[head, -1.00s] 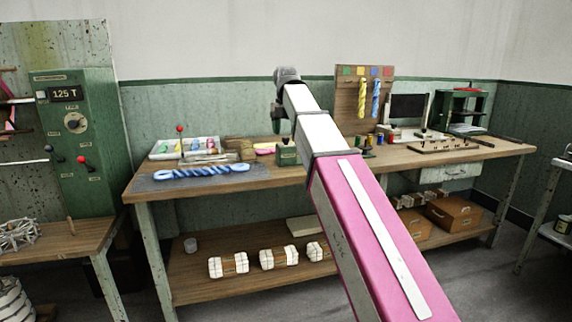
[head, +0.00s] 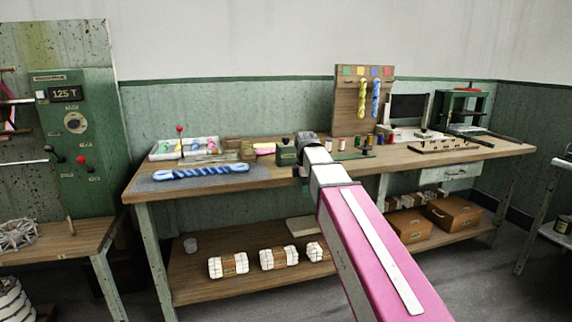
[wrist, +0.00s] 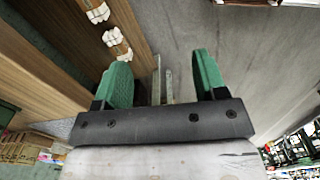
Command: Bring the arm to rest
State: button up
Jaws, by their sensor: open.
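My arm (head: 368,240), with its pink link, reaches out from the bottom right of the head view toward the front of the workbench. Its end is in front of the bench's front edge, and the fingers are mostly hidden there. In the wrist view my gripper (wrist: 162,78) has its two green-padded fingers wide apart. Nothing is between them; grey floor and bench legs show beyond the gap.
The workbench (head: 290,178) carries a blue twisted skein (head: 200,172), a tray (head: 160,150) and a pegboard with yellow and blue skeins. Its lower shelf (head: 205,289) holds white bundles (head: 278,258) and brown boxes (head: 453,213). A green control cabinet (head: 75,130) stands left.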

jog(key=s+d+f+m, duration=0.4)
jog(key=s+f+m, duration=0.1)
jog(key=f, duration=0.4)
jog(key=s+d+f+m, duration=0.4)
jog(key=s+f+m, duration=0.2)
jog(key=f+m, duration=0.2)
jog(key=s+d+f+m, duration=0.4)
jog(key=s+f+m, duration=0.2)
jog(key=f, duration=0.6)
jog(key=shift+s+f+m, duration=0.2)
jog(key=shift+m, duration=0.2)
